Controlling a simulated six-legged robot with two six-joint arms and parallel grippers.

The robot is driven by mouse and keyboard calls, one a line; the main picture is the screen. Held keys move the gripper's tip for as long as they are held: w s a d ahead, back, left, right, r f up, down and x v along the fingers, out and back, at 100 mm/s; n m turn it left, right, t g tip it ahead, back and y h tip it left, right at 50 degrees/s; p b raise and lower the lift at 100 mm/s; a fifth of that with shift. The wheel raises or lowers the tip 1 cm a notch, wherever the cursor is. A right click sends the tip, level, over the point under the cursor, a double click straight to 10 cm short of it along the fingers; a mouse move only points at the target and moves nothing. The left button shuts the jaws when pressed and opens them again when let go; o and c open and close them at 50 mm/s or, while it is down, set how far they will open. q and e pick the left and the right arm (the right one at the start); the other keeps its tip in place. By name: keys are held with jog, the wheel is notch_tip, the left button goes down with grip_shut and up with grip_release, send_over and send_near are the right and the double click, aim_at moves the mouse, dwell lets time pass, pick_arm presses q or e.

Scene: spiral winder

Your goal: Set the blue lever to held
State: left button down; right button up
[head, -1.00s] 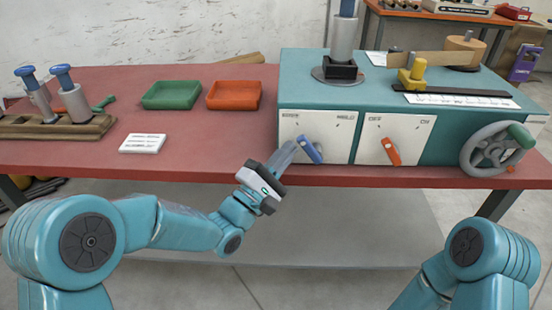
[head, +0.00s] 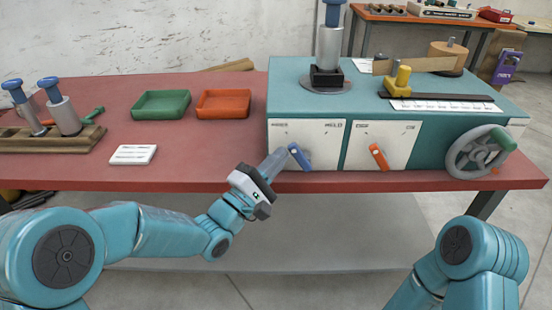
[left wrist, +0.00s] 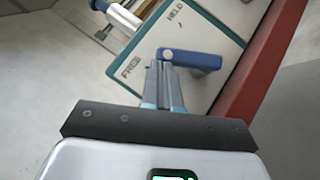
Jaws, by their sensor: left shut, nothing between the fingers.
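The blue lever (head: 299,157) is on the left white panel (head: 328,151) on the machine's front. In the head view it tilts up and to the left, toward the panel's left label. In the left wrist view the blue lever (left wrist: 190,59) lies just past my fingertips, with the labels FREE and HELD on the panel. My left gripper (head: 279,159) is shut and empty, its tips at the left side of the lever. I cannot tell whether they touch it. My right gripper is out of view; only part of that arm shows.
An orange lever (head: 379,157) is on the panel to the right, and a grey handwheel (head: 480,152) is at the machine's right end. Green (head: 161,105) and orange (head: 223,104) trays and a white card (head: 133,154) lie on the red bench (head: 205,160).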

aim_at(295, 145)
pick_arm(q)
jog(key=shift+d+r+m+g+p, duration=0.2)
jog(key=shift+r+m+g+p, duration=0.1)
jog(key=shift+r+m+p, duration=0.3)
jog(key=d+r+m+g+y+p, duration=0.1)
jog(key=m+g+p, duration=0.1)
jog(key=p, duration=0.1)
jog(key=d+r+m+g+y+p, duration=0.1)
jog(key=d+m+p, duration=0.1)
jog(key=p, duration=0.2)
jog(key=shift+d+r+m+g+y, duration=0.1)
jog(key=shift+r+m+g+y, duration=0.3)
jog(key=d+m+g+y+p, duration=0.1)
jog(key=d+m+y+p, duration=0.1)
jog(key=d, duration=0.1)
jog(key=shift+d+f+y, duration=0.15)
jog(key=shift+d+y, duration=0.05)
jog(key=shift+y, duration=0.2)
jog(key=shift+d, duration=0.15)
jog(key=shift+r+m+p, duration=0.2)
jog(key=shift+m+p, duration=0.1)
